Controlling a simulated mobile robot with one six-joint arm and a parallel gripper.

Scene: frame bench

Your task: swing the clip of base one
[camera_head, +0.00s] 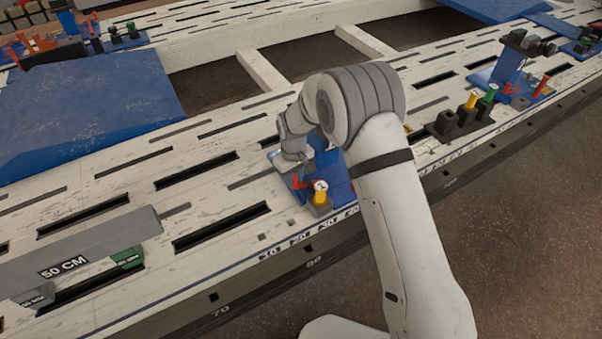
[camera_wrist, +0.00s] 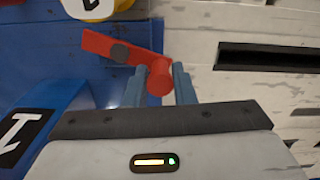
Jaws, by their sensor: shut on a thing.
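The blue base (camera_head: 340,185) lies on the slotted bench under my arm, and a blue block on it bears a 1 label (camera_wrist: 15,132) in the wrist view. Its red clip (camera_head: 299,182) is a flat bar with an upright round knob. In the wrist view the clip (camera_wrist: 112,46) points left, slightly up, from the knob (camera_wrist: 160,80). My gripper (camera_wrist: 159,84) is shut on this knob, one blue finger on each side. In the head view my gripper (camera_head: 292,165) reaches down at the clip, partly hidden by my arm.
A yellow peg with a white top (camera_head: 320,190) stands in a dark holder close beside the clip. A grey 50 CM bar (camera_head: 80,262) lies at the left. Another blue base (camera_head: 512,70) with yellow, green and red parts stands at the right. Bench slots lie between.

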